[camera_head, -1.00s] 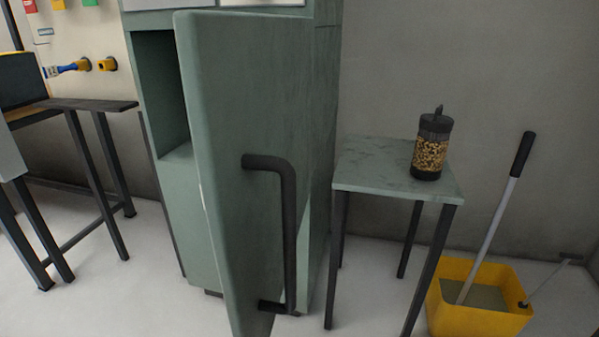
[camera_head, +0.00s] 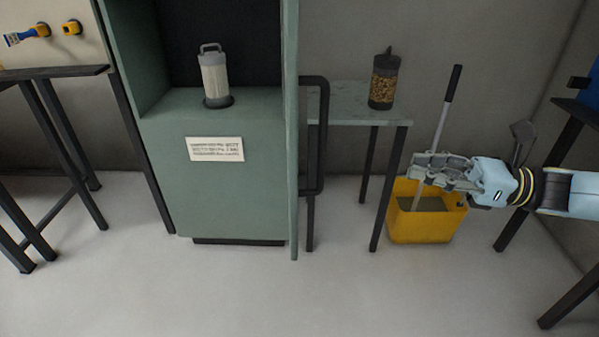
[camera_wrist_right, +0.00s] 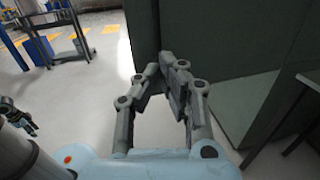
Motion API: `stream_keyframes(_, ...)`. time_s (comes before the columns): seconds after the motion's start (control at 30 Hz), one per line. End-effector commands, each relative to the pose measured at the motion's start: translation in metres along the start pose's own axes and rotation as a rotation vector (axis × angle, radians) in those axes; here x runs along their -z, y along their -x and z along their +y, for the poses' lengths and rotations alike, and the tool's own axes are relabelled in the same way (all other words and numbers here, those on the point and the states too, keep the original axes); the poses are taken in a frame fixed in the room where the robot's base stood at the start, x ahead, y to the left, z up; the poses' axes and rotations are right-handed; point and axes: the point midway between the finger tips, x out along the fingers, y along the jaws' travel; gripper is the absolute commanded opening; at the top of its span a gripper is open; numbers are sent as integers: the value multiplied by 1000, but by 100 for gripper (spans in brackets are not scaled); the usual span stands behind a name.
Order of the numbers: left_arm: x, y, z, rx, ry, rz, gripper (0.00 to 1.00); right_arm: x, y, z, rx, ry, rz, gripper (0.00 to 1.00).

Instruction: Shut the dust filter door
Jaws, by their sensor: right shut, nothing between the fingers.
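The dust filter door (camera_head: 291,130) stands wide open on the right side of the green cabinet (camera_head: 160,190), seen almost edge-on in the head view. Its dark bar handle (camera_head: 321,140) sticks out to the right. Inside the open cabinet a pale filter canister (camera_head: 215,78) stands upright on a dark round base. My right gripper (camera_head: 428,170) is to the right of the door and handle, apart from them, shut and empty. It also shows in the right wrist view (camera_wrist_right: 162,78), before green panels. A dark gripper, seemingly my left (camera_wrist_right: 18,118), shows small at the wrist view's left edge.
A side table (camera_head: 358,110) with a jar (camera_head: 384,80) stands right of the door. A yellow mop bucket (camera_head: 425,225) is behind my right gripper. A dark-legged table (camera_head: 60,75) stands left. The floor (camera_head: 300,295) in front of the cabinet is clear.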

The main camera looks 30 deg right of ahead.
Motion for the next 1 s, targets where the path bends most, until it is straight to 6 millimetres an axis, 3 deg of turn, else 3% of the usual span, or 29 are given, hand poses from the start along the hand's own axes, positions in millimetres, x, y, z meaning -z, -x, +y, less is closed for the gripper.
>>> stream_keyframes(0.03,3,3,-3,3,-1,5,40,-9,1,-1,-29,17,27,0)
stream_keyframes(0.17,18,3,-2,2,1,27,40,-13,5,-4,-50,29,61,0)
stream_keyframes(0.3,45,-1,16,-19,11,67,40,-10,-8,-3,-50,27,62,0)
stream_keyframes(0.37,50,-4,22,-25,14,72,40,-9,-18,-2,-49,28,60,0)
stream_keyframes(0.73,15,-25,12,-11,5,21,40,-4,-96,0,-45,26,58,0)
stream_keyframes(1.0,17,-27,12,-11,6,23,40,-3,-128,2,-45,24,61,0)
